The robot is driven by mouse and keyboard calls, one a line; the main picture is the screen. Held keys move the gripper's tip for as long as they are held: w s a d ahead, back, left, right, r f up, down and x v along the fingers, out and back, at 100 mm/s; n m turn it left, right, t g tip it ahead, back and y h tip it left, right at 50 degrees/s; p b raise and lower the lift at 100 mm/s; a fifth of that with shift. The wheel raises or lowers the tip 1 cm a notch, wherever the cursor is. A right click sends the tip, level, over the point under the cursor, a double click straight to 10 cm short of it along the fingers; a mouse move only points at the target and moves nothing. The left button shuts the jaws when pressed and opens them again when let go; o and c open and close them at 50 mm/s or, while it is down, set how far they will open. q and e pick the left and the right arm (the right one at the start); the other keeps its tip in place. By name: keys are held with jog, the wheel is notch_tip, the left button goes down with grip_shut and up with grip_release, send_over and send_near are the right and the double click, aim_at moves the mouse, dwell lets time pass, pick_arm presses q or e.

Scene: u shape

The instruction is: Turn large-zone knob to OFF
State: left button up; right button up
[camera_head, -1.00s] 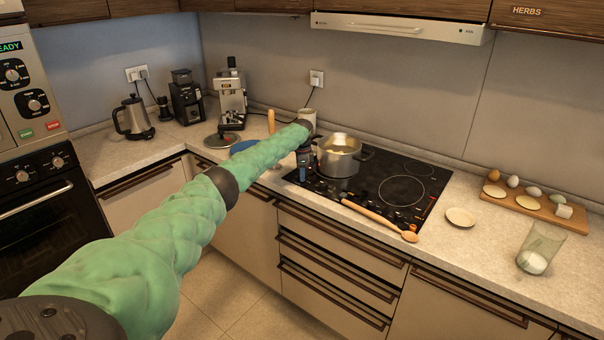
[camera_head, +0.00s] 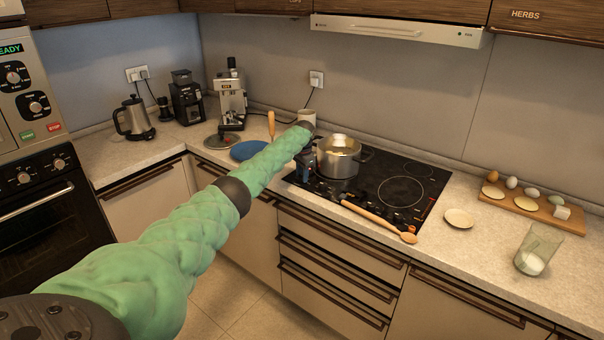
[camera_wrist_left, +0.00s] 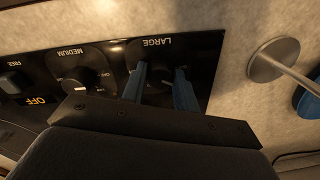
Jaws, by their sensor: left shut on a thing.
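The cooktop (camera_head: 340,200) is black glass, with its knob strip along the left front. The large-zone knob (camera_wrist_left: 159,86) is black and sits under the upside-down "LARGE" label in the left wrist view. My left gripper (camera_wrist_left: 161,88) has its two blue fingers on either side of this knob and is shut on it. The fingers and gripper body partly hide the knob, and I cannot read its setting. In the head view, my left gripper (camera_head: 304,172) is low over the left part of the cooktop, beside the pot. My right gripper is not in view.
A steel pot (camera_head: 338,158) stands right beside my gripper. A wooden spoon (camera_head: 378,220) lies along the cooktop's front. The medium knob (camera_wrist_left: 80,81) is beside the large one. A glass (camera_head: 538,248) stands at right.

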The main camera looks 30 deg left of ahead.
pick_arm(q)
jog(key=n, duration=0.2)
jog(key=shift+r+n+p, duration=0.15)
jog(key=shift+n+p, duration=0.15)
jog(key=shift+p, duration=0.05)
jog(key=shift+w+n, duration=0.1)
jog(key=shift+n, duration=1)
jog(key=shift+n+p, duration=0.3)
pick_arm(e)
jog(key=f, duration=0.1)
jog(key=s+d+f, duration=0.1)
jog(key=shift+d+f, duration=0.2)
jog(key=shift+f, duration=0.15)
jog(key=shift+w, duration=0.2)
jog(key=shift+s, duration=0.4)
pick_arm(q)
jog(key=o, duration=0.9)
jog(key=shift+o, duration=0.3)
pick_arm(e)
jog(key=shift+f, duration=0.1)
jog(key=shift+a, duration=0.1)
